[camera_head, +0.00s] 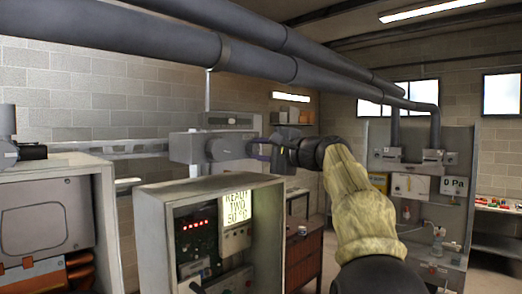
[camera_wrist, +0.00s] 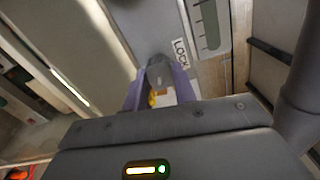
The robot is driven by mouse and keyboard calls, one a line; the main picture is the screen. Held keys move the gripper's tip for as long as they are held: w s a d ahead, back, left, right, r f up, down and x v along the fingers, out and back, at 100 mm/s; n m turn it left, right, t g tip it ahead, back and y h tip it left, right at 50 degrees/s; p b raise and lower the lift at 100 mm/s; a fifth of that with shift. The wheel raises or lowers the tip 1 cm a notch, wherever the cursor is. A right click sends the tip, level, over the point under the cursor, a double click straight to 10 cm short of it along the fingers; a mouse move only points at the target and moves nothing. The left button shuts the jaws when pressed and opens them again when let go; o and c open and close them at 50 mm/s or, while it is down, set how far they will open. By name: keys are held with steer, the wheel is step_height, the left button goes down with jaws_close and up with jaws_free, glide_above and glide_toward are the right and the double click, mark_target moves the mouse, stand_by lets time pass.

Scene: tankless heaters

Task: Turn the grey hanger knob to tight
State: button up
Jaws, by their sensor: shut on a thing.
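The grey knob (camera_wrist: 158,72) shows in the wrist view, between the two purple fingers of my gripper (camera_wrist: 158,88), which is shut on it. A white label reading LOCK (camera_wrist: 181,53) sits on the grey panel just above and right of the knob. A yellow patch (camera_wrist: 154,99) shows below the knob, between the fingers. In the head view my gripper (camera_head: 258,150) reaches left to the grey hanger box (camera_head: 186,148) under the pipes. The knob's contact with the fingers is too small to make out there. How far the knob is turned cannot be told.
Large grey pipes (camera_head: 255,62) run overhead, above my arm. An open grey cabinet (camera_head: 155,215) with a lit READY sign (camera_head: 237,209) stands below the hanger box. A panel with a 0 Pa display (camera_head: 454,187) stands at right. A brown cabinet (camera_head: 304,256) stands behind.

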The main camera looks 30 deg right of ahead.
steer(key=shift+r, duration=0.1)
steer(key=o, duration=1)
steer(key=shift+w, duration=0.1)
steer(key=shift+c, duration=0.2)
steer(key=shift+s+d+f+b, duration=0.25)
steer(key=shift+s+b, duration=0.2)
steer(key=shift+s, duration=0.1)
steer(key=b+v, duration=0.6)
steer(key=v, duration=1)
steer(key=shift+r+b, duration=0.2)
steer(key=shift+b, duration=0.1)
steer(key=shift+s, duration=0.1)
